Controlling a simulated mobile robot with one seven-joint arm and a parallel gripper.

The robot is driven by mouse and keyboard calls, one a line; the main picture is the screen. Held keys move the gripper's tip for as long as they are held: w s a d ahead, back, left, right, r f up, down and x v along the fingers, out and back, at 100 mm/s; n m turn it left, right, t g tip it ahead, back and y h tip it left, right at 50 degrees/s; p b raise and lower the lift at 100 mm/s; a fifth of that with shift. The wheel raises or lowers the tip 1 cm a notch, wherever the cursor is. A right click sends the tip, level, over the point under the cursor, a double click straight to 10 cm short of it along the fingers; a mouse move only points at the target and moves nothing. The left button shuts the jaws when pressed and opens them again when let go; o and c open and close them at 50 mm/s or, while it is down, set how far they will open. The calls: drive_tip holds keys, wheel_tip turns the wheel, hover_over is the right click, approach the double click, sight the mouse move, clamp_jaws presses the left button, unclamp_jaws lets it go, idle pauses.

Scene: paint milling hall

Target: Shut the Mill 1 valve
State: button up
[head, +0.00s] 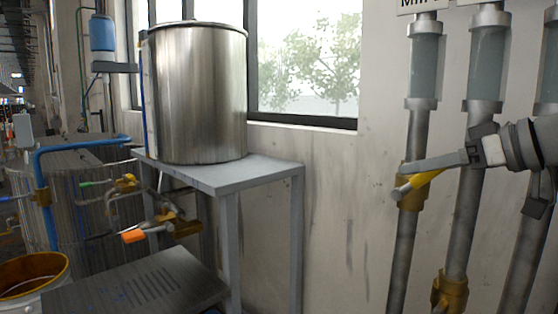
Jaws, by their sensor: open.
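A pipe (405,250) at the right carries a brass valve (411,196) with a yellow lever (424,180). The sign (419,3) above this pipe is cut off by the top edge; it starts with "Mill" and its number is not readable. My gripper (403,178) reaches in from the right at the valve, with one long grey finger just above the yellow lever. The gripper is open; its other finger is hard to make out. I cannot tell whether a finger touches the lever.
Two more pipes with sight glasses (487,65) stand to the right, one with a lower brass valve (450,293). A steel tank (197,95) stands on a grey table (240,176) by the window. Left are taps, one orange-handled (133,236), and a bucket (62,270).

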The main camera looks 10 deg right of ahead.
drive_tip(key=p+v, duration=0.1)
drive_tip(key=v, duration=0.6)
drive_tip(key=shift+s, duration=0.25)
drive_tip(key=shift+d+r, duration=0.1)
drive_tip(key=shift+d, duration=0.05)
